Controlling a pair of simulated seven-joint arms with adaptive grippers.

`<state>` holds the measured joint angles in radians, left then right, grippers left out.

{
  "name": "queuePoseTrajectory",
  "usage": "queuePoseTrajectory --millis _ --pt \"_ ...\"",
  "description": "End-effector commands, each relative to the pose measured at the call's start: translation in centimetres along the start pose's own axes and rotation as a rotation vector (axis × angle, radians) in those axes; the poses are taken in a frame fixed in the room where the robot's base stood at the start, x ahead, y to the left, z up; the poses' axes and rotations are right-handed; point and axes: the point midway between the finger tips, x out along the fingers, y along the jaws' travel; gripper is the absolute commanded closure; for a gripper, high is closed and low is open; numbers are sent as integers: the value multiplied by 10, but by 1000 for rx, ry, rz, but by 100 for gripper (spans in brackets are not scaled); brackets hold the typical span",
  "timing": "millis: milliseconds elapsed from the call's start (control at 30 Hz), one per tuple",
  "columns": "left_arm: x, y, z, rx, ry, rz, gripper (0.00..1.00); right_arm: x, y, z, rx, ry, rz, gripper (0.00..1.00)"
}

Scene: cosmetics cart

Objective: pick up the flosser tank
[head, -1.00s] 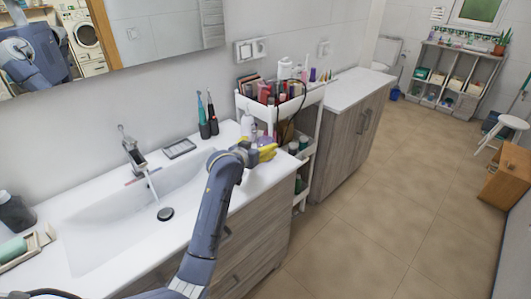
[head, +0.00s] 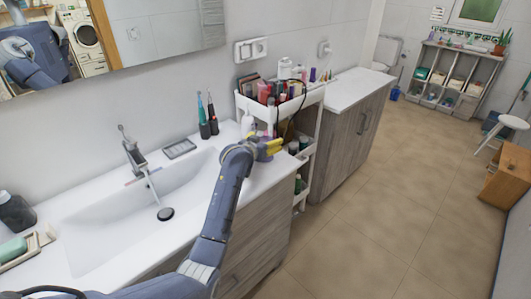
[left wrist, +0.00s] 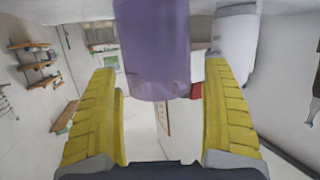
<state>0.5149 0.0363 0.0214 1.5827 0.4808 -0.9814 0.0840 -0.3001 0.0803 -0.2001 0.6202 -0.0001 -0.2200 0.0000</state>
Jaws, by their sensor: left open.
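A purple, translucent container, which I take to be the flosser tank (left wrist: 153,45), stands at the far right end of the sink counter. In the left wrist view it comes down from the top edge between my two yellow fingers. My left gripper (head: 271,146) is open, with one finger on each side of the container and a gap showing beside each. It also shows in the left wrist view (left wrist: 160,68). In the head view the gripper hides most of the container. My right gripper is not in view.
A white bottle (left wrist: 236,45) stands close beside the container. A white cart (head: 308,98) full of cosmetics is just beyond the counter end. The sink basin (head: 120,225) lies to the left.

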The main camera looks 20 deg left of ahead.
Motion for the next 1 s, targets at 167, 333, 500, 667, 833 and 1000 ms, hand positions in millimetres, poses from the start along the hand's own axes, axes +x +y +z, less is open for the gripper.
queuePoseTrajectory --millis 167,333,500,667,833,1000 --pt "0 0 0 0 0 0 17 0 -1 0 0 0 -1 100" --pt "0 0 0 0 0 0 37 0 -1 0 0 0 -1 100" --pt "0 0 0 -1 0 0 57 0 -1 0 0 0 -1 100" --pt "0 0 0 -1 0 0 75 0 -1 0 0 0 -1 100" --pt "0 0 0 -1 1 0 91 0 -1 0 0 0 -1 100" --pt "0 0 -1 -1 1 0 91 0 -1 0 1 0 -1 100"
